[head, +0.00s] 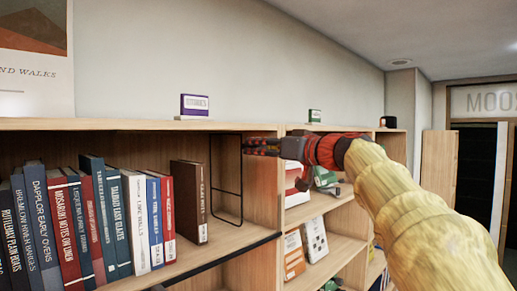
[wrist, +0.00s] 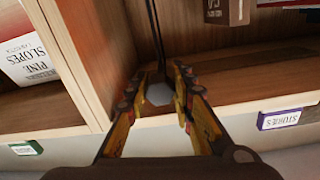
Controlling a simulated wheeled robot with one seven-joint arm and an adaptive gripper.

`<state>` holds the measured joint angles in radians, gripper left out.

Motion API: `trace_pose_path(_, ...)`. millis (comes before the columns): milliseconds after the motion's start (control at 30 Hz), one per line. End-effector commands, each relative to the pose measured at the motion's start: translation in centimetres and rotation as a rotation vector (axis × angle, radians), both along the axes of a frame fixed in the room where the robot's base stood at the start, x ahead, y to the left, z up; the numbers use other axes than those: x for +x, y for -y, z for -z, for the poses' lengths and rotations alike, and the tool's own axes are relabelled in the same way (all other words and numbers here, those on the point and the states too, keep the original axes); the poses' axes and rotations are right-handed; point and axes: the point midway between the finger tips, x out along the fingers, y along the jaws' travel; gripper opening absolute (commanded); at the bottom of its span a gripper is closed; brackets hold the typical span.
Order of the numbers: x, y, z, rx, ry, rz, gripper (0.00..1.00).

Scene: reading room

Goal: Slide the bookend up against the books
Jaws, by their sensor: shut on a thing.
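The bookend (head: 241,180) is a thin black wire frame standing on the upper shelf, near the right-hand divider of the bay. A row of books (head: 95,215) stands to its left, with the brown book (head: 188,202) nearest. A gap shows between the brown book and the bookend. My gripper (head: 250,146) reaches in from the right and is shut on the bookend's upper part. In the wrist view, my gripper (wrist: 155,75) has its fingers around the dark wire of the bookend (wrist: 155,32). The end of the brown book (wrist: 228,10) shows at the top there.
The wooden divider (head: 262,185) stands just right of the bookend. A purple label (head: 195,105) sits on the shelf top (head: 130,125). The bay to the right (head: 330,250) holds other books. Bare shelf board lies between the bookend and the brown book.

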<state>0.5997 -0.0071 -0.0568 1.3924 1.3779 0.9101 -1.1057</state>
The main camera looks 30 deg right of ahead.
Motion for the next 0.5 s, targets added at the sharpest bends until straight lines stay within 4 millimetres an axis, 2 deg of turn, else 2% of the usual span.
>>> trace_pose_path(167,0.00,0.00,0.00,0.000,0.000,0.000,0.00)
trace_pose_path(500,0.00,-0.01,0.00,0.000,0.000,0.000,0.00)
